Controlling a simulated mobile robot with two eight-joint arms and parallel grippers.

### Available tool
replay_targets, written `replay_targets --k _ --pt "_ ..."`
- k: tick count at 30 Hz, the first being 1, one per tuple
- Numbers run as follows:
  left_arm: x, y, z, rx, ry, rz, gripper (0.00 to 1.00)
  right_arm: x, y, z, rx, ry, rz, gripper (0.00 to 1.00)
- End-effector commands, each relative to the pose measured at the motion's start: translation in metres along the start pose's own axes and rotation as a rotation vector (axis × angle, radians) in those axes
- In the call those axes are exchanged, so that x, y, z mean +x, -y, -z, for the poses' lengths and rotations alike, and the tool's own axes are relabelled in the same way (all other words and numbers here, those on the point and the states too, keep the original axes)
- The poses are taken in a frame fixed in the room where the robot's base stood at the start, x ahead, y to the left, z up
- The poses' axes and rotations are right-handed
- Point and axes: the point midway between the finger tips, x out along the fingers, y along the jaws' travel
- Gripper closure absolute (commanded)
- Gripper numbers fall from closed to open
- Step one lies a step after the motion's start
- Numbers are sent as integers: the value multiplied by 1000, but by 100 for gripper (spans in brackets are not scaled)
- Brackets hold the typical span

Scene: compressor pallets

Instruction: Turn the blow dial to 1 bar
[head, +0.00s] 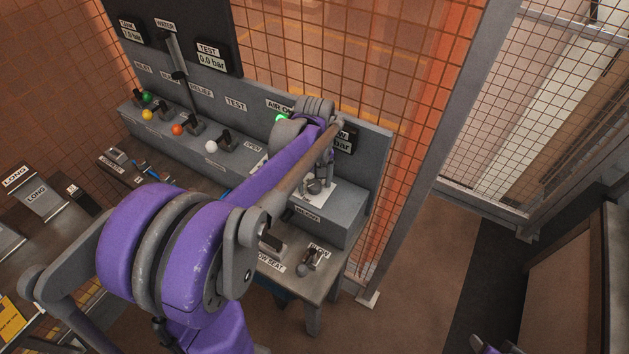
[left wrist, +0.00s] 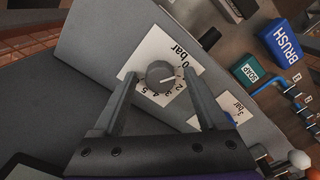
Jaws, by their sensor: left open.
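The blow dial (left wrist: 160,73) is a round grey knob on a white scale plate (left wrist: 154,48) printed with numbers and "bar". I cannot surely read its pointer setting. In the head view the dial (head: 315,186) sits on the sloped grey panel at the right end of the bench, just below my left gripper (head: 325,168). In the left wrist view my left gripper (left wrist: 158,68) is open, its fingers on either side of the dial in the picture. I cannot tell whether they touch it. The blow display (head: 345,141) is partly hidden by my left arm.
Several coloured valve knobs line the panel, including a white one (head: 211,146). Wire mesh (head: 330,50) stands behind. Open floor (head: 420,240) lies right.

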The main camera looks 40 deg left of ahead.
Motion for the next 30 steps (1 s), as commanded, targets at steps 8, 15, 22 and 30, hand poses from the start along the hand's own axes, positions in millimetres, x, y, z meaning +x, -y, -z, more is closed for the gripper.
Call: replay_targets --k 8,15,22,30 --pt "0 0 0 0 0 0 35 0 0 0 0 0 0 50" --pt "0 0 0 0 0 0 78 0 0 0 0 0 0 50" --pt "0 0 0 0 0 0 100 0 0 0 0 0 0 50" --pt "0 0 0 58 0 0 100 2 0 -3 0 3 0 50"
